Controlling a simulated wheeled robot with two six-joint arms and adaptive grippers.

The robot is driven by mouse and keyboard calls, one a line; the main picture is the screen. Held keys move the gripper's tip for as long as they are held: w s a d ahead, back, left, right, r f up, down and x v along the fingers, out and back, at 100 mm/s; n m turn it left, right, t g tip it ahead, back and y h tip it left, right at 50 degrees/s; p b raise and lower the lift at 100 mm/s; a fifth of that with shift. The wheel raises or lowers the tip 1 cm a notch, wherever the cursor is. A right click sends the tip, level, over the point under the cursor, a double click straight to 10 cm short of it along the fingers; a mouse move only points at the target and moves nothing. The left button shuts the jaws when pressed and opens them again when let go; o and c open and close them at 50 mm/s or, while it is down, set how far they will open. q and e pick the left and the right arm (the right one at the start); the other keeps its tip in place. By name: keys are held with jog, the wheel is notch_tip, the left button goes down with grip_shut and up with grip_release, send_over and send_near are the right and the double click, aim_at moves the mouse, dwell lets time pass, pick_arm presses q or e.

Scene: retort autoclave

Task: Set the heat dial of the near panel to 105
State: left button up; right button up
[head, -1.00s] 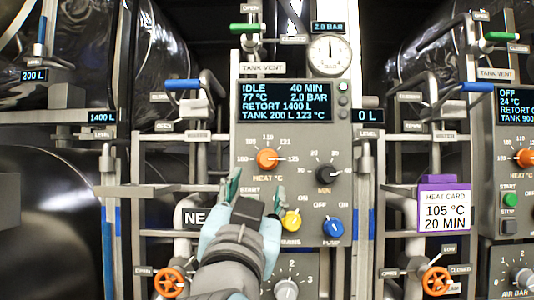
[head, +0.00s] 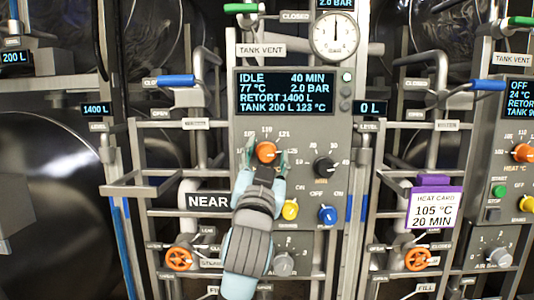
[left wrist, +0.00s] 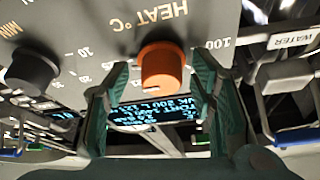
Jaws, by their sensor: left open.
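The orange heat dial (head: 266,152) sits on the near panel (head: 247,135), under a display (head: 285,93) reading IDLE, 40 MIN, 77 °C, 2.0 BAR. My left gripper (head: 265,161) is open in front of it, one finger on each side. In the left wrist view, which is upside down, the orange dial (left wrist: 162,66) stands between the two green fingers (left wrist: 160,75), with gaps visible on both sides. I cannot tell where the dial points. The gripper covers the HEAT label and the start button area in the head view. My right gripper is not in view.
A black MIN dial (head: 325,167) is just right of the heat dial. A yellow knob (head: 290,210) and a blue knob (head: 328,215) sit below. A heat card (head: 432,210) reads 105 °C, 20 MIN. A rail (head: 160,190) projects at left. A second panel stands at right.

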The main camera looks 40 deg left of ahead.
pick_arm(q)
jog(key=shift+s+r, duration=0.1)
jog(key=shift+s, duration=0.05)
jog(key=shift+c, duration=0.9)
jog(key=shift+d, duration=0.1)
jog(key=c, duration=1)
jog(key=shift+o, duration=0.2)
